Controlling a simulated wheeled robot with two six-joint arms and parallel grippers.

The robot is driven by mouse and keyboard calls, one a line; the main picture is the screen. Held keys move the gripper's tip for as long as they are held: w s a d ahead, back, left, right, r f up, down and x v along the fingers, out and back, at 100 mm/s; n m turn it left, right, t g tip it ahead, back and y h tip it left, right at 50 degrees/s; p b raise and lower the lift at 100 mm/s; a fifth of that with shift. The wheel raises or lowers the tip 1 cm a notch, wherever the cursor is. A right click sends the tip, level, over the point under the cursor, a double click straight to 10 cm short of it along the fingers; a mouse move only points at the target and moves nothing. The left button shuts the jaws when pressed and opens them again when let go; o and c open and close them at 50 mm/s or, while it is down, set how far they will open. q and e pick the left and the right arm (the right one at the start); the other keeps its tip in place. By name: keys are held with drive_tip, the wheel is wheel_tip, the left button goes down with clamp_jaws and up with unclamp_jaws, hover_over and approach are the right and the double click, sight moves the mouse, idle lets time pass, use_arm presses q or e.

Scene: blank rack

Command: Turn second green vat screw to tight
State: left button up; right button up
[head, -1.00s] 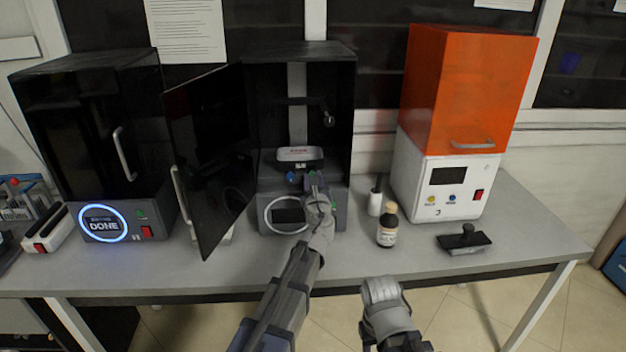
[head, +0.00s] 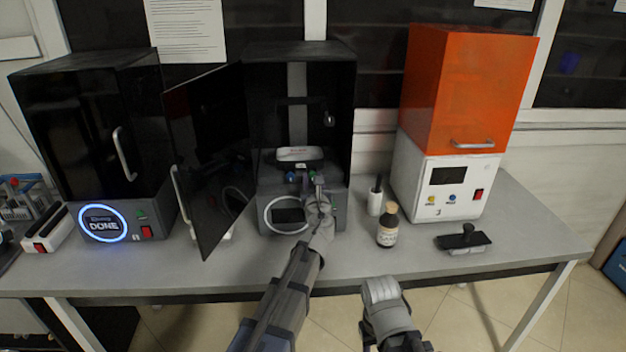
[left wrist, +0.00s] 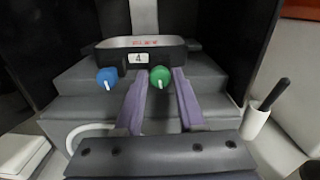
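The vat (left wrist: 141,53), dark with a pale top and a label "4", sits in the open middle printer; it also shows in the head view (head: 299,154). In the left wrist view its green screw (left wrist: 159,76) is at the front right, its white mark roughly upright. A blue screw (left wrist: 107,78) is at the front left, its mark slightly tilted. My left gripper (left wrist: 159,73) is open, its purple fingers on either side of the green screw, with gaps visible. It also shows in the head view (head: 314,183). My right gripper's fingers do not show.
The middle printer's dark door (head: 208,160) stands open at its left. A brown bottle (head: 387,228), a white holder (head: 375,201) and an orange-covered machine (head: 465,90) stand at the right. A closed printer reading "DONE" (head: 104,225) stands at the left.

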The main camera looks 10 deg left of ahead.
use_arm(q)
drive_tip(key=o, duration=0.3)
drive_tip(key=shift+s, duration=0.1)
drive_tip(key=v, duration=0.7)
drive_tip(key=shift+s, duration=0.3)
drive_tip(key=shift+d, duration=0.15)
